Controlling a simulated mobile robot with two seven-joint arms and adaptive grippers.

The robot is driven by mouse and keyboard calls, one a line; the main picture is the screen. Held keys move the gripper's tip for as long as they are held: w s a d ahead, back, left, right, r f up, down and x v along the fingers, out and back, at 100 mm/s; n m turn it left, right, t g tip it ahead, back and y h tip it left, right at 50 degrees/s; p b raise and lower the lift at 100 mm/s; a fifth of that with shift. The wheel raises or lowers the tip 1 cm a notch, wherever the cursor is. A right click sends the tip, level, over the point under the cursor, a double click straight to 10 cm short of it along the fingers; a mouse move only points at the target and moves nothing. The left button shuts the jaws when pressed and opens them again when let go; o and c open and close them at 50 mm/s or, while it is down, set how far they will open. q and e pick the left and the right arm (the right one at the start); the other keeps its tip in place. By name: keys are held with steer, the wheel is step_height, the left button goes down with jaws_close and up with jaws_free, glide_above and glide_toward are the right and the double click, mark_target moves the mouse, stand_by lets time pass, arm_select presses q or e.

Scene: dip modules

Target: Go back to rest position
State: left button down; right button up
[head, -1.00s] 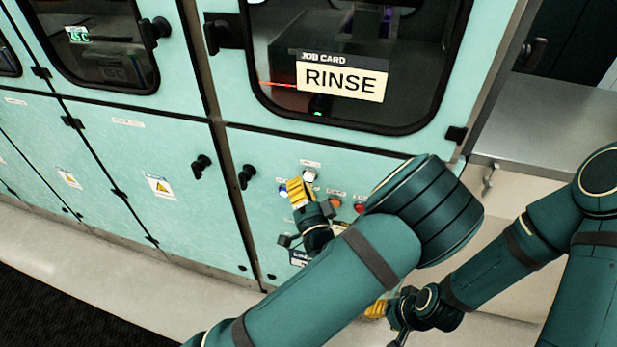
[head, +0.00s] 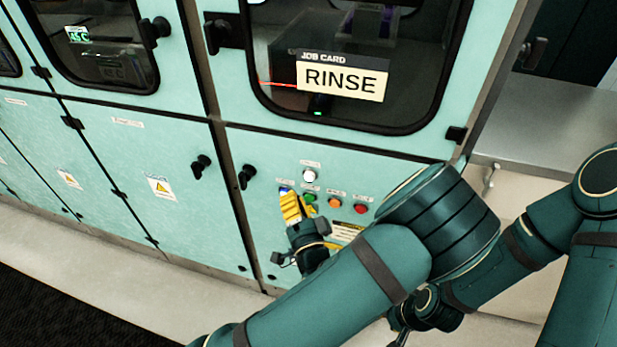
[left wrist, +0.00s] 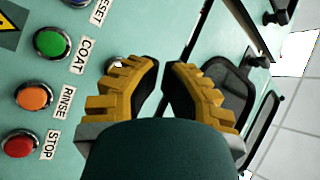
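My left gripper (head: 291,207) has yellow ribbed fingers and is in front of the teal button panel (head: 262,160), just below the blue button (head: 284,190). In the left wrist view its fingertips (left wrist: 162,68) come together with nothing held between them.
A job card (head: 341,81) reading RINSE is on the window above the panel. Black door knobs (head: 246,177) stick out left of the buttons. A grey counter (head: 560,120) is at the right. Pale floor (head: 110,245) is open in front of the cabinets.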

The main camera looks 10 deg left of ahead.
stand_by(0.3)
arm_select(q)
steer(key=s+a+f+n+g+h, duration=0.1)
steer(key=s+f+n+g+h, duration=0.2)
steer(key=f, duration=0.6)
steer(key=s+a+f+n+g+h, duration=0.1)
steer(key=f+g+h, duration=0.2)
steer(key=f+g, duration=0.4)
steer(key=s+d+f+n+g+h, duration=0.3)
steer(key=s+d+g+h, duration=0.2)
steer(key=s+d+h, duration=0.2)
steer(key=shift+s+d+f+h, duration=0.25)
steer(key=shift+s+d+h, duration=0.1)
steer(key=shift+s+h, duration=0.85)
